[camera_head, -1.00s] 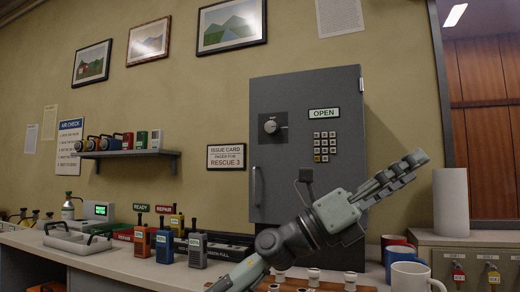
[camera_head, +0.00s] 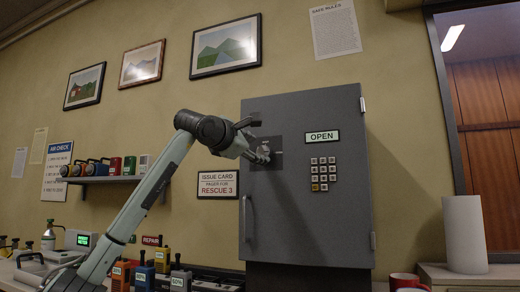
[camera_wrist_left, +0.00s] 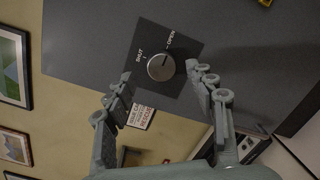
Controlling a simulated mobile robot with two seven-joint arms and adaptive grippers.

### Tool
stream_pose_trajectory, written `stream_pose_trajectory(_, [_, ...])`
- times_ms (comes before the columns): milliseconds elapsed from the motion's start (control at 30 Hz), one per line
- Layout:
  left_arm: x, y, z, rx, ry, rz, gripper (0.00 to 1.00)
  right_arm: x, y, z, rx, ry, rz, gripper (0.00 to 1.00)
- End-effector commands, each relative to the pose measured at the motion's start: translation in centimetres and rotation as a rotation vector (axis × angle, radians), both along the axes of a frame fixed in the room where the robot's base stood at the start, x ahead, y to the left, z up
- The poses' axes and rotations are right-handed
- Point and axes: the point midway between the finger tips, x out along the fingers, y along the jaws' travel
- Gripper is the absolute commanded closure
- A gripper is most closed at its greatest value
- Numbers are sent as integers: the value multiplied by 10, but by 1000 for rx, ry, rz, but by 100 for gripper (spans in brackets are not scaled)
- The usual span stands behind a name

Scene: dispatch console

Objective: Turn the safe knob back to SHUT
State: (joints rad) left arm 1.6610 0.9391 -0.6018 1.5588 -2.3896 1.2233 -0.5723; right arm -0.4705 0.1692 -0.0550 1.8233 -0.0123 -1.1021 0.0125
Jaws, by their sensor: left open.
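The grey safe (camera_head: 305,220) hangs behind the counter with its door closed; a sign on it reads OPEN (camera_head: 321,136). In the left wrist view the round silver safe knob (camera_wrist_left: 161,67) sits on a dark plate (camera_wrist_left: 186,48) marked SHUT and OPEN. Its pointer is too small to read surely. My left gripper (camera_head: 261,152) is at the knob plate and covers much of the knob in the head view. In the left wrist view the open fingers (camera_wrist_left: 160,76) stand on either side of the knob, with gaps visible. My right gripper is not in view.
A keypad (camera_head: 323,174) and a door handle (camera_head: 247,218) are on the safe's front. A shelf (camera_head: 110,180) with canisters is at the left. Radios (camera_head: 145,272) stand on the counter below my arm. A paper roll (camera_head: 464,234) stands at the right.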

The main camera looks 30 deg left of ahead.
Motion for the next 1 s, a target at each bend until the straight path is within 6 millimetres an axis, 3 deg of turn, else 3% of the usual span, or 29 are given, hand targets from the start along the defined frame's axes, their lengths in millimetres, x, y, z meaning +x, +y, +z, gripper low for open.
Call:
stream_pose_trajectory(200, [27, 2, 0, -1, 1, -2, 45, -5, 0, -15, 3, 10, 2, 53])
stream_pose_trajectory(567, [32, 3, 0, 0, -1, -3, 46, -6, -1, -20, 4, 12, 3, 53])
stream_pose_trajectory(933, [32, 3, 0, -1, -1, -3, 92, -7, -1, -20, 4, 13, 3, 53])
stream_pose_trajectory(1000, [32, 3, 0, -1, -1, -3, 95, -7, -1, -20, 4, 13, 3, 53])
